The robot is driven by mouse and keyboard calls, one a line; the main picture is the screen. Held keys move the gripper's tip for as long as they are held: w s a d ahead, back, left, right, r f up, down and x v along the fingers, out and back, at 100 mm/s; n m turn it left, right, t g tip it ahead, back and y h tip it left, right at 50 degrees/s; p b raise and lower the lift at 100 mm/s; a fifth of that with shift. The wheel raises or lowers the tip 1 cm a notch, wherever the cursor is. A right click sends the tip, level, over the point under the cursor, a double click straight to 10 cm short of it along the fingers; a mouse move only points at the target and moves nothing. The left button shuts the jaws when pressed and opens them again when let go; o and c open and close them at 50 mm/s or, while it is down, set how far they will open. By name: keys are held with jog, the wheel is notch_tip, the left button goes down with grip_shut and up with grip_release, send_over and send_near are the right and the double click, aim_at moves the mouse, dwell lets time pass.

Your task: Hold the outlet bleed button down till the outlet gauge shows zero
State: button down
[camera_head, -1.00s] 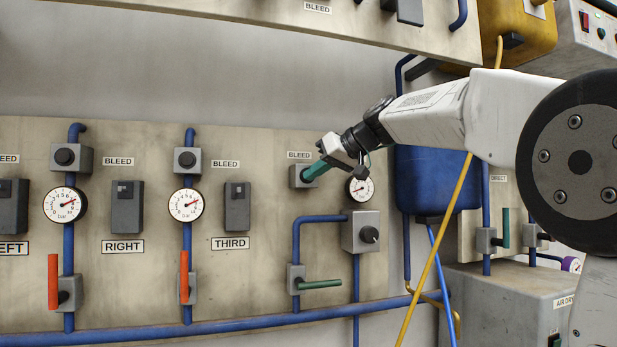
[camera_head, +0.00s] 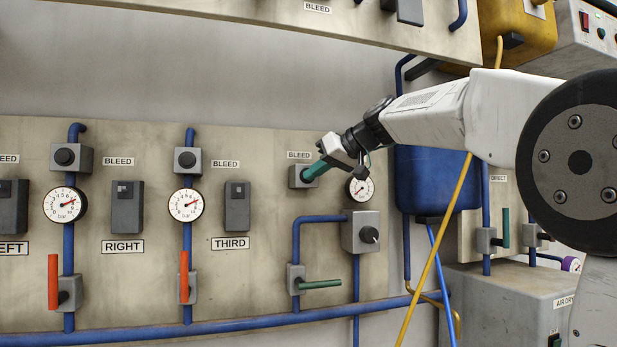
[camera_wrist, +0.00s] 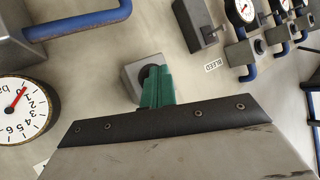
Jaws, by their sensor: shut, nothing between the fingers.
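My gripper (camera_head: 308,175) has green fingers, shut and empty, with their tips at the grey bleed box (camera_head: 297,177) under a BLEED label. In the wrist view the green fingers (camera_wrist: 157,88) cover most of the dark round button (camera_wrist: 146,74) on that box. The tips appear to press on it; the exact contact is hidden. The outlet gauge (camera_head: 363,191) is right of and below the box, partly behind my wrist. It also shows cut off at the left of the wrist view (camera_wrist: 20,118), where its red needle points at or very near zero.
A grey regulator box with a dark knob (camera_head: 369,235) sits below the gauge. A green valve lever (camera_head: 320,284) lies horizontal below. Two other gauges (camera_head: 66,204) (camera_head: 186,205) at left read well above zero. A yellow hose (camera_head: 437,250) hangs in front of the blue tank (camera_head: 430,180).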

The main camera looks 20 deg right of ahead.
dwell(0.6)
jog(key=shift+s, duration=0.85)
jog(key=shift+s, duration=2.5)
jog(key=s+d+f+m+g+h, duration=0.15)
jog(key=s+f, duration=0.25)
jog(key=f, duration=0.4)
jog(key=s+f+m+g+h, duration=0.1)
jog(key=s+f+m+g, duration=0.2)
jog(key=f, duration=0.5)
jog(key=s+f+g+h, duration=0.2)
jog(key=s+f, duration=0.9)
jog(key=s, duration=0.3)
jog(key=s+f+g+h, duration=0.2)
jog(key=s+f+h, duration=0.1)
jog(key=s+f, duration=0.8)
jog(key=s, duration=0.4)
jog(key=shift+d, duration=0.4)
